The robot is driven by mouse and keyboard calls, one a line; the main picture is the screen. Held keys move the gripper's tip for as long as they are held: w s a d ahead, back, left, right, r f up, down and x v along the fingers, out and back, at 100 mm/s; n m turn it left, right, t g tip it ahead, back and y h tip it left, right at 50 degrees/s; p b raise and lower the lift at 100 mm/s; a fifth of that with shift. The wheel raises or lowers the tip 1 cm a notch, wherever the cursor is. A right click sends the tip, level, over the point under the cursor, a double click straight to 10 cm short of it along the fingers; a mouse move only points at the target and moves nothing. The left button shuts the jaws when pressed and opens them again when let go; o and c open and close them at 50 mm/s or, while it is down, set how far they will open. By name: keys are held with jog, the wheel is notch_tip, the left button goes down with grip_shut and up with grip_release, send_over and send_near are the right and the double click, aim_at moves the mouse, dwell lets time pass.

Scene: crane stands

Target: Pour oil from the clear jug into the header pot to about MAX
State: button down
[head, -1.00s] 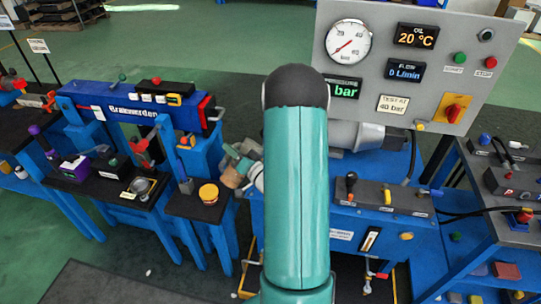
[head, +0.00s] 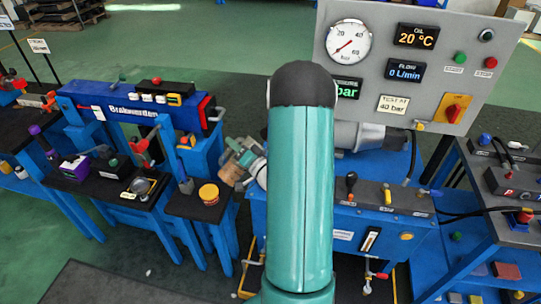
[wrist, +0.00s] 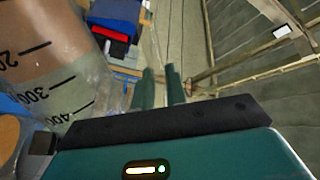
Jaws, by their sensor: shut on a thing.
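The clear jug (head: 230,176) shows left of my arm in the head view, tilted, with brown oil in it. In the wrist view the jug (wrist: 65,95) fills the left side, with marks from 200 to 400 and brown oil in its far part. My gripper is shut on the jug; its two fingers (wrist: 162,88) show in the wrist view, but the grasp itself is not clear. In the head view my arm hides most of the gripper. I cannot pick out the header pot or its MAX mark for certain; no oil stream shows.
A small stand with a yellow-topped tin (head: 208,194) is left of the jug. The blue bench (head: 385,240) has a level gauge (head: 371,239) and valves. A grey gauge panel (head: 375,70) rises behind. Open floor lies at the front left.

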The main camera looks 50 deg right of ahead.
jog(key=shift+s+d+r+m+h, duration=0.15)
jog(key=shift+d+r+m+h, duration=0.1)
jog(key=shift+d+r+m, duration=0.65)
jog(key=shift+s+d+r+m+h, duration=0.2)
jog(key=shift+d+r+m, duration=0.35)
jog(key=shift+m, duration=0.55)
dwell(3.0)
jog(key=a+f+n, duration=0.1)
jog(key=n, duration=0.1)
jog(key=w+a+f+n+y, duration=0.1)
jog(key=a+f+n, duration=0.1)
jog(key=shift+f, duration=0.1)
jog(key=shift+s, duration=0.15)
jog(key=shift+a+f+n, duration=0.45)
jog(key=shift+f+n, duration=0.3)
jog(key=shift+n, duration=0.15)
jog(key=w+a+f+n+g+y, duration=0.1)
jog(key=a+f+n, duration=0.6)
jog(key=f+n, duration=0.3)
jog(key=shift+w+a+f+g, duration=0.2)
jog(key=shift+w+f+g, duration=0.2)
jog(key=shift+f, duration=0.3)
